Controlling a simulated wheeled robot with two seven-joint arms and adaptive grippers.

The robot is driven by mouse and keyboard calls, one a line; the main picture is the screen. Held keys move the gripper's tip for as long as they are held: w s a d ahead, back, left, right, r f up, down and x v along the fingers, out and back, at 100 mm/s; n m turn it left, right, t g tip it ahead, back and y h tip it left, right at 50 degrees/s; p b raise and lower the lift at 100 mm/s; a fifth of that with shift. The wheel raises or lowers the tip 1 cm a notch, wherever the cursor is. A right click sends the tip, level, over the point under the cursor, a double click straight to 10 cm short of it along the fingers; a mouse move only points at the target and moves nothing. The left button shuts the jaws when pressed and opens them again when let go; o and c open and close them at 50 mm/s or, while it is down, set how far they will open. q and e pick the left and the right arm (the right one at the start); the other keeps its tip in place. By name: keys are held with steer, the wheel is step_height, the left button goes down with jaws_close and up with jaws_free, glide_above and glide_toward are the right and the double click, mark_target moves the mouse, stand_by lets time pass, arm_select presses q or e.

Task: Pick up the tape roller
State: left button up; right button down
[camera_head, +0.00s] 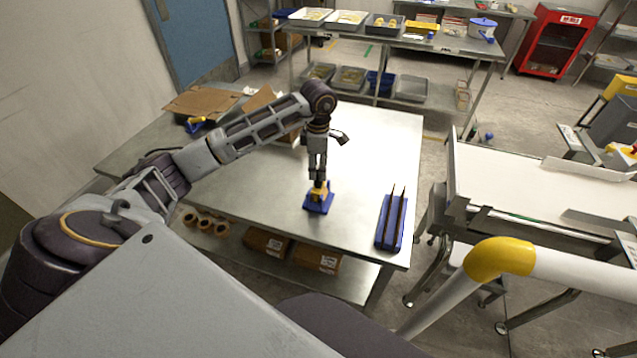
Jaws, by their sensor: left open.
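A small item with a blue base and a yellow-orange upper part (318,199), which looks like the tape roller, sits on the steel table (265,200) near its front middle. My left gripper (318,182) points down right above it, with open fingers at the yellow-orange part. The fingers hide some of its top, and I cannot tell whether they touch it. A second blue and yellow item (195,125) lies at the table's back left, too small to identify surely. My right gripper is not in view.
A blue tray with dark rods (390,222) lies to the right on the table. Cardboard sheets (203,102) lie at the back left. Tape rolls (205,223) and brown boxes (315,258) are on the lower shelf. The table's back right is clear.

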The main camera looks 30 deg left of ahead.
mark_target(318, 172)
arm_select(q)
steer(key=shift+f+p, duration=0.45)
steer(key=shift+f, duration=1.7)
jaws_close()
